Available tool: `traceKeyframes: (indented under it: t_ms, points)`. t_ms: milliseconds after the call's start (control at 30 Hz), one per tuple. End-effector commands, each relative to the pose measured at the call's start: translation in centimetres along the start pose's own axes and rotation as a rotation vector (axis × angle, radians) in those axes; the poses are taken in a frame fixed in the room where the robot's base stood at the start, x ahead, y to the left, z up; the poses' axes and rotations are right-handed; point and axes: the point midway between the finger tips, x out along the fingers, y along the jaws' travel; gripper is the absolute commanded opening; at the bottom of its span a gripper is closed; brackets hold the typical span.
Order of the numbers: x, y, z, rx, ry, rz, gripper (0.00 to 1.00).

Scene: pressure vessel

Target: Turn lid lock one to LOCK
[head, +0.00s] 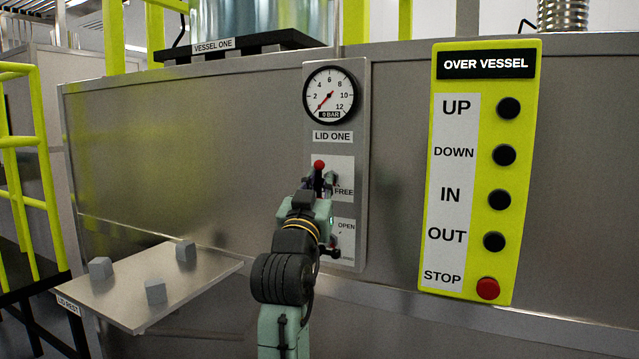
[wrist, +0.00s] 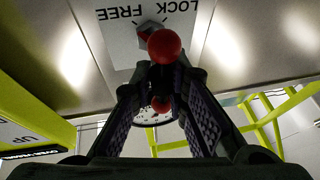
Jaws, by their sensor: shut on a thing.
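Lid lock one is on the grey panel under the LID ONE label (head: 332,136). Its red ball knob (head: 319,165) shows just above my fingertips in the head view. My gripper (head: 319,183) is at the lock and covers most of its lever and the LOCK word; FREE (head: 344,191) is readable to the right. In the wrist view the lock plate (wrist: 122,45) appears upside down with LOCK and FREE. The lever's exact angle cannot be told.
A gauge (head: 330,95) above reads about zero. A lower control with an OPEN label (head: 346,227) sits close below, partly behind my arm. A yellow button panel (head: 523,170) is on the right. A shelf (head: 125,290) with grey cubes juts out at left.

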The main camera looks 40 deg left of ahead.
Motion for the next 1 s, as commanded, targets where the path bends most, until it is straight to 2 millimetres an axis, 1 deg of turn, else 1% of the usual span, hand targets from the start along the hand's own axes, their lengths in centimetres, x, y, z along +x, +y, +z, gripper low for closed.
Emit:
traceKeyframes:
  t_ms: [33,100,567,767,1000]
  points:
    - [-0.04,-0.19,0.02,0.001,-0.001,-0.004,0.05]
    - [-0.04,-0.22,0.02,0.001,-0.001,-0.004,0.00]
    - [-0.14,-0.39,0.15,0.024,0.004,0.002,0.00]
    - [-0.24,-0.48,0.36,0.105,0.021,0.034,0.00]
    - [-0.34,-0.55,0.42,0.283,0.061,0.104,0.00]
